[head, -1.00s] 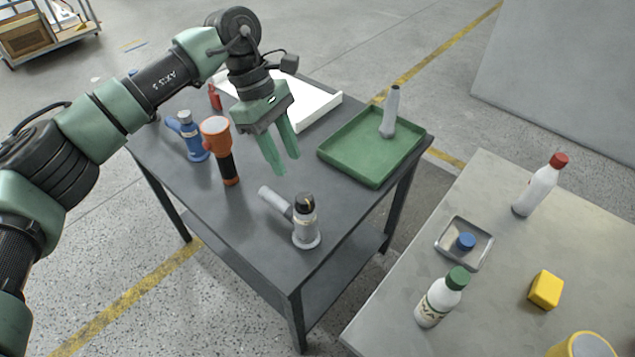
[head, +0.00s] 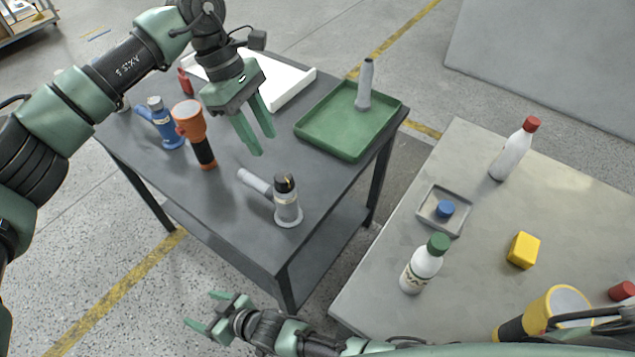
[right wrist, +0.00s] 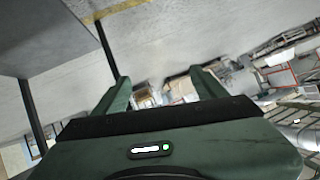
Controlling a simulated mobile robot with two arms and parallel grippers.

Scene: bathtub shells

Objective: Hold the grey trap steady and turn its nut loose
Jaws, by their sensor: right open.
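The grey trap (head: 288,211) stands upright on the dark table near its front corner, its side pipe (head: 255,182) pointing up-left in the head view. A dark ring-like piece (head: 285,183) with a small yellowish mark sits on its top; I cannot tell for certain that this is the nut. My left gripper (head: 264,145) is open and empty, pointing down above the table, behind the trap and apart from it. My right gripper (head: 203,311) is low in front of the table, open and empty; its spread fingers also show in the right wrist view (right wrist: 163,90).
A blue trap (head: 167,128) and an orange-black flashlight (head: 193,135) stand at the table's left. A green tray (head: 335,153) holds a grey upright piece (head: 365,85). A second table (head: 390,300) at right carries bottles, a small metal tray and a yellow block.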

